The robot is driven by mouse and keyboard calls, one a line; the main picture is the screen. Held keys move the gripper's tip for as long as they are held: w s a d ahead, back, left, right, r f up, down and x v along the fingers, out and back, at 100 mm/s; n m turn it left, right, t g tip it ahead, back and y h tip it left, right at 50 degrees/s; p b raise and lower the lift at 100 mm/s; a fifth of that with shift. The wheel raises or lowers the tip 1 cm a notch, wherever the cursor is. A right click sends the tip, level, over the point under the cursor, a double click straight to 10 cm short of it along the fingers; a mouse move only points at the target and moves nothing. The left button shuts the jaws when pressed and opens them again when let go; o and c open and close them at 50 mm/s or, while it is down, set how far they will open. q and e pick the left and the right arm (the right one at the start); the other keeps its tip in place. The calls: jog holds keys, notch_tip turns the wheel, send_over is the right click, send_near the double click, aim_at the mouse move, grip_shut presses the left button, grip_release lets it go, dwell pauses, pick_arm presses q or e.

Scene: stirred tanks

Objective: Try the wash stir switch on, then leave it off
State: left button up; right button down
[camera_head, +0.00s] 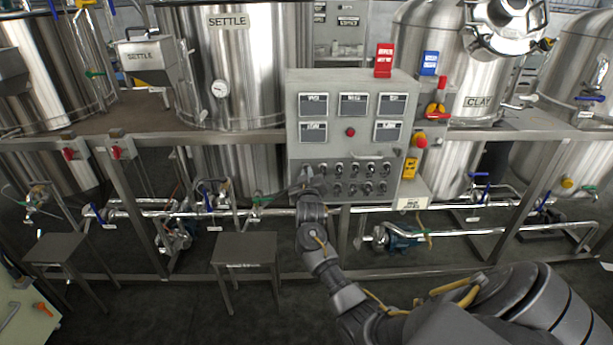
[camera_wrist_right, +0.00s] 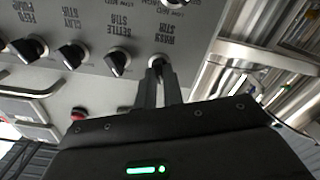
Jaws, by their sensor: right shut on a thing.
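The grey control panel (camera_head: 345,149) stands in the middle of the head view, with two rows of small dark knobs along its lower part. My right gripper (camera_head: 307,180) reaches up to the left end of the upper row. In the right wrist view my right gripper (camera_wrist_right: 157,78) is shut on the wash stir switch (camera_wrist_right: 157,61), a dark knob under an upside-down label. The fingers cover most of the knob, so its setting cannot be told. My left gripper is not in view.
In the right wrist view the settle stir knob (camera_wrist_right: 117,62) and clay stir knob (camera_wrist_right: 72,55) sit close beside my fingers. A red button (camera_head: 350,132) is above the knob rows. A steel rail (camera_head: 240,137) and pipes run left of the panel.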

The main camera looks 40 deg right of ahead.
jog(key=m+b, duration=0.1)
jog(key=m, duration=0.9)
jog(key=shift+m+b, duration=0.3)
jog(key=shift+m, duration=0.1)
dwell(0.3)
jog(key=c, duration=1.5)
grip_release()
jog(key=b+v, duration=0.1)
jog(key=v, duration=0.9)
jog(key=shift+s+a, duration=0.3)
